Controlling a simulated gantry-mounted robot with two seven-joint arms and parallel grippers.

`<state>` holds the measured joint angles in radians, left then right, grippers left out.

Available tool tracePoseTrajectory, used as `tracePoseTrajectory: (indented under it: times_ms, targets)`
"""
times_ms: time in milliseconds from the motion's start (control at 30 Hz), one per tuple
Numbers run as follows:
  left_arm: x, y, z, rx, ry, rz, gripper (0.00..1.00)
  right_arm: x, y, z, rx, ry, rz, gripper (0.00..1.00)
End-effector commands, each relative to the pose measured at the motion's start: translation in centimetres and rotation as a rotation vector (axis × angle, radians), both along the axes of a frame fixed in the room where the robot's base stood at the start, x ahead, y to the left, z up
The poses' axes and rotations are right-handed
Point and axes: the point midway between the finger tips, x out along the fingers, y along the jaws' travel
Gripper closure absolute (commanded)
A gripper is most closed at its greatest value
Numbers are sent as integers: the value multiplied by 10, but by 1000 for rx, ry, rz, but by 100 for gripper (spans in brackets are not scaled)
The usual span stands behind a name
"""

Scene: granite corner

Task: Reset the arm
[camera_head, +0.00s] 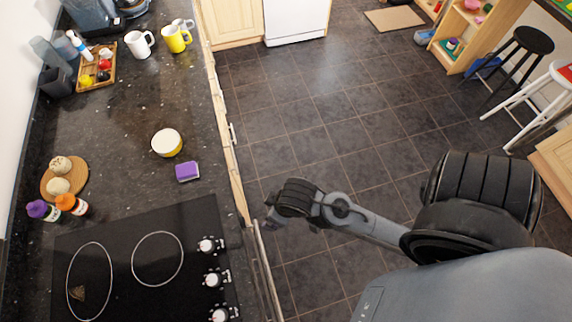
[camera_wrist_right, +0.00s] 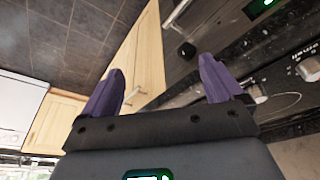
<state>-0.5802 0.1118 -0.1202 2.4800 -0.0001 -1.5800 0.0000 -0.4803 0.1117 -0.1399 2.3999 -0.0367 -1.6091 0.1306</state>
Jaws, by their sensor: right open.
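My right arm reaches in from the right in the head view, over the tiled floor beside the counter. Its gripper (camera_head: 274,222) is by the counter's front edge, level with the space between the purple sponge and the cooktop. In the right wrist view the two purple fingers of the gripper (camera_wrist_right: 160,90) stand wide apart with nothing between them. Wooden cabinet fronts and the oven front show beyond them. My left gripper is in neither view.
The dark granite counter (camera_head: 128,120) carries a cooktop (camera_head: 130,265) with knobs, a purple sponge (camera_head: 187,171), a yellow-white bowl (camera_head: 167,142), mugs (camera_head: 140,44) and bottles (camera_head: 71,204). The tiled floor (camera_head: 330,110) is open up to a shelf (camera_head: 462,35) and stools (camera_head: 530,42).

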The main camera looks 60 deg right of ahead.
Motion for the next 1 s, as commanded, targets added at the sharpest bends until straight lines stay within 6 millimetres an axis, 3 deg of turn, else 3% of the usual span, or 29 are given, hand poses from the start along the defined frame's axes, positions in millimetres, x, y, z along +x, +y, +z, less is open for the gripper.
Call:
tracePoseTrajectory:
  times_ms: [33, 200, 567, 667, 1000]
  targets:
    - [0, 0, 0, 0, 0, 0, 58, -10, -4, 2, -7, -1, 24, 6]
    - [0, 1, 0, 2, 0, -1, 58, -25, -9, 8, -23, -12, 75, 6]
    - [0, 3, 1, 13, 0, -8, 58, -26, -10, 10, -26, -12, 82, 6]
    - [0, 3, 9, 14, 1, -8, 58, -26, -10, 18, -26, -12, 82, 6]
    - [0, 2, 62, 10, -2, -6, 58, -26, -9, 70, -26, -12, 82, 6]
